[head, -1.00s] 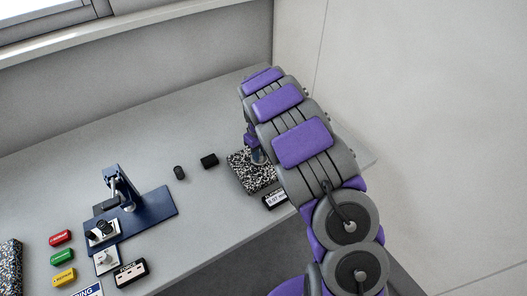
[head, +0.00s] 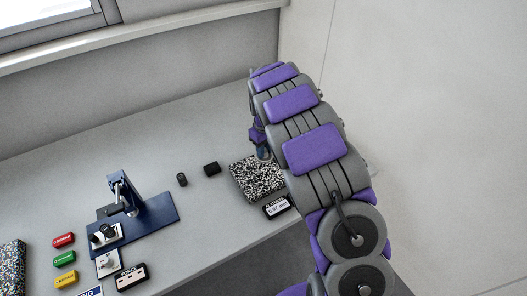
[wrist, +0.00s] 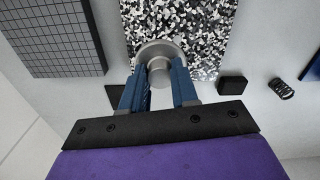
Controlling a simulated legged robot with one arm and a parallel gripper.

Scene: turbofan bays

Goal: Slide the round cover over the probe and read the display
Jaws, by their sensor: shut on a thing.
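My gripper (wrist: 160,88) has two blue fingers shut on the narrow knob of a round grey metal piece, which looks like the round cover (wrist: 158,50). The cover overlaps the near edge of a black-and-white speckled block (wrist: 205,30) in the wrist view. In the head view my gripper (head: 262,150) is at the far edge of the speckled block (head: 258,182), mostly hidden by my arm. A small display (head: 277,207) in front of the block shows a reading that looks like 0.97 mm. I cannot make out the probe, or whether the cover touches the block.
Two small black pieces (head: 181,180) (head: 211,168) lie left of the block. A blue stand (head: 150,210) is further left, with red, green and yellow blocks (head: 64,257) beside it.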

